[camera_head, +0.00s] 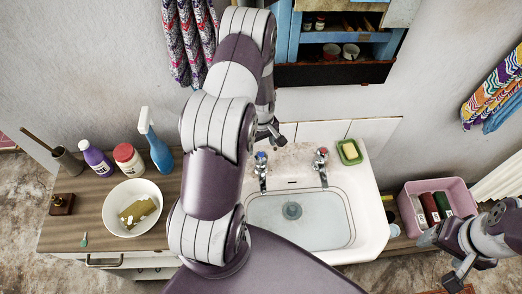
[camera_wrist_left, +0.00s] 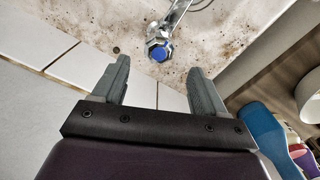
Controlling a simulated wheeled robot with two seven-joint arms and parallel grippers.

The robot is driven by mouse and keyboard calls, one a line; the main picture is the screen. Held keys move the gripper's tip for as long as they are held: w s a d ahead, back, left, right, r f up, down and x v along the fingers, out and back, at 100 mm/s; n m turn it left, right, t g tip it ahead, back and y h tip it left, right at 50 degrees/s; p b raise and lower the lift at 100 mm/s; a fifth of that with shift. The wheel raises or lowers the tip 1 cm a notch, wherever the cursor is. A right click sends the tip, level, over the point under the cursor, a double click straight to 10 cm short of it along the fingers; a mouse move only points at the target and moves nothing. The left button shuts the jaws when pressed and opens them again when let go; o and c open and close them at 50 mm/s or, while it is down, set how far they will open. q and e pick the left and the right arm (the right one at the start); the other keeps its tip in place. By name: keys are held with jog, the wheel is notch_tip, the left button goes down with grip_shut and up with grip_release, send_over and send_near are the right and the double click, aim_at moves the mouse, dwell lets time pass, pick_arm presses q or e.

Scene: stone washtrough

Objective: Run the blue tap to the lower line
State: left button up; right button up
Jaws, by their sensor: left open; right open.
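The blue tap (camera_head: 261,158) stands at the back left of the white basin (camera_head: 372,215), with a chrome spout and a blue-marked knob. Its knob also shows in the left wrist view (camera_wrist_left: 159,51). My left gripper (camera_head: 272,133) is open and empty behind the tap; in the left wrist view its fingertips (camera_wrist_left: 159,65) point at the knob, which lies just beyond the gap between them. The red tap (camera_head: 321,154) stands to the right. A line runs around the basin's inside above the drain (camera_head: 292,211); I cannot tell whether water stands there. My right gripper (camera_head: 454,282) is open at the lower right.
A green dish with soap (camera_head: 350,151) sits on the basin's back right corner. A spray bottle (camera_head: 155,145), jars and a white bowl (camera_head: 115,215) stand on the left counter. A pink crate (camera_head: 455,187) stands at right. A blue cabinet (camera_head: 340,40) hangs behind.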

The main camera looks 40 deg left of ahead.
aim_at(261, 154)
pick_arm(q)
notch_tip(261, 154, down, 6)
jog(key=shift+w+f+p, duration=0.1)
jog(key=shift+p, duration=0.6)
jog(key=shift+f, duration=0.25)
pick_arm(e)
notch_tip(261, 154, up, 2)
